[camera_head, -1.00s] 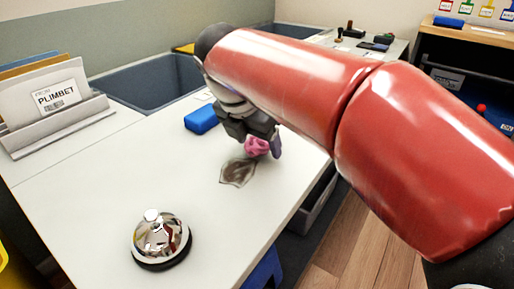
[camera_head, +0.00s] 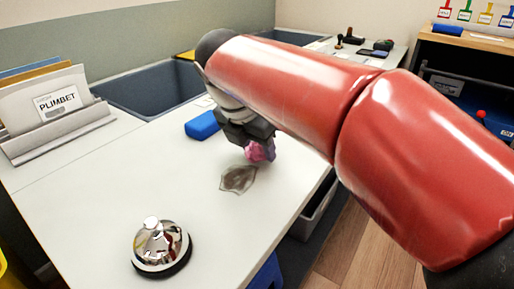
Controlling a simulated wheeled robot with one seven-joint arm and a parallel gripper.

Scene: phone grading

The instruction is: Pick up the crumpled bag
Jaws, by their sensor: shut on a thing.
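A small pink crumpled bag (camera_head: 255,152) is at the tip of my gripper (camera_head: 259,148), over the white counter. My gripper points down and is shut on it. The fingers and the wrist hide part of the bag. I cannot tell whether the bag still touches the counter.
A flat grey-brown patch or sheet (camera_head: 238,179) lies on the counter (camera_head: 100,205) just in front of the bag. A blue block (camera_head: 202,125) is behind left. A silver bell (camera_head: 161,246) stands at the front. A file holder (camera_head: 55,125) is at left, a grey bin (camera_head: 150,90) behind.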

